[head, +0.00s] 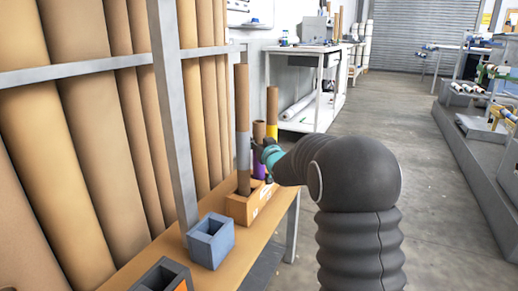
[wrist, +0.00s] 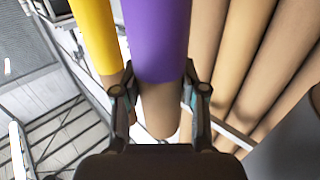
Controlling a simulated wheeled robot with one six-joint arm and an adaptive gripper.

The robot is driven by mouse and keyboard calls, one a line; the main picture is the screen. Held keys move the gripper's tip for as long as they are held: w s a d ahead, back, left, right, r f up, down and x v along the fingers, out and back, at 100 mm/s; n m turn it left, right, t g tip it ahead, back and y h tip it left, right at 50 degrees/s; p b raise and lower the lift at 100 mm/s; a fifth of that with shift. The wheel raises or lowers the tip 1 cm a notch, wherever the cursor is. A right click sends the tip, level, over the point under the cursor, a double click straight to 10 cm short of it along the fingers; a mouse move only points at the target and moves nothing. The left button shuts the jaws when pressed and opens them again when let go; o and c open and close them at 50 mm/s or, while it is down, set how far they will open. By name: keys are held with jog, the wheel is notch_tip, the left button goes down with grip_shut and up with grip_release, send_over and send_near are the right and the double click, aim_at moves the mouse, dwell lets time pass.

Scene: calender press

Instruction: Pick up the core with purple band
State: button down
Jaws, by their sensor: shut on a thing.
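The core with the purple band (wrist: 157,40) stands between the two fingers of my gripper (wrist: 160,100) in the wrist view, with a bare brown end beside the band. My gripper is shut on it. In the head view the purple band (head: 259,165) shows just behind my gripper (head: 268,152), among other cores at the cardboard box (head: 240,208). The core's lower end is hidden, so I cannot tell whether it still rests in the box. A core with a yellow band (wrist: 95,35) is close beside it, left in the wrist view.
A tall core with a grey band (head: 242,150) stands in the box. A blue-grey square block (head: 211,241) and another dark block (head: 160,277) sit on the wooden bench (head: 135,262). Large brown rolls (head: 95,110) lean behind a grey rack post (head: 172,110).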

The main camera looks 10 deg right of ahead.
notch_tip(320, 180, up, 18)
jog(key=p, duration=0.4)
jog(key=shift+f, duration=0.2)
dwell(1.0)
